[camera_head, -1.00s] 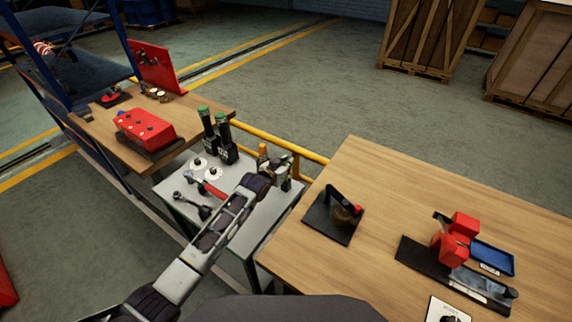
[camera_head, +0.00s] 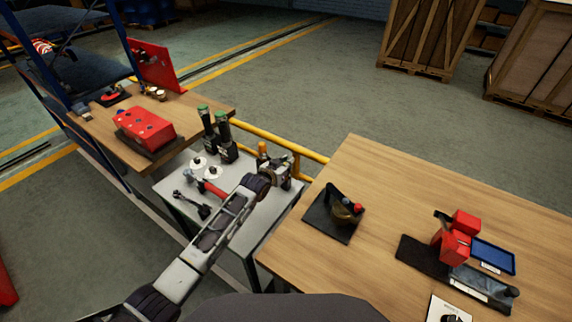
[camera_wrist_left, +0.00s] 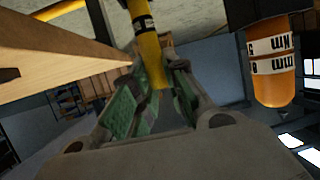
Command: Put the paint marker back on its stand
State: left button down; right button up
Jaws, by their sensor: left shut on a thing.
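My left gripper (camera_head: 284,174) is over the far right part of the grey bench top, beside an orange-topped bottle (camera_head: 262,150). In the left wrist view its green-padded fingers (camera_wrist_left: 158,92) are shut on a yellow marker with a black labelled band (camera_wrist_left: 149,52). The marker runs up out of the picture and its upper end is hidden. I cannot make out the marker's stand. My right gripper is not in view.
The grey bench (camera_head: 245,218) holds two green-topped dark tools (camera_head: 216,130), white discs (camera_head: 206,168) and a red-handled tool (camera_head: 210,188). A yellow rail (camera_head: 285,143) runs behind. A wooden table (camera_head: 400,190) with a black mat (camera_head: 322,224) is to the right.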

pick_arm(q)
jog(key=shift+f+b, duration=0.3)
jog(key=shift+f, duration=0.3)
dwell(0.3)
jog(key=c, duration=1.3)
grip_release()
jog(key=shift+c, duration=0.2)
jog(key=shift+s, duration=0.1)
jog(key=v, duration=1.1)
jog(key=shift+s+a, duration=0.2)
jog(key=shift+s, duration=0.1)
jog(key=shift+r, duration=0.2)
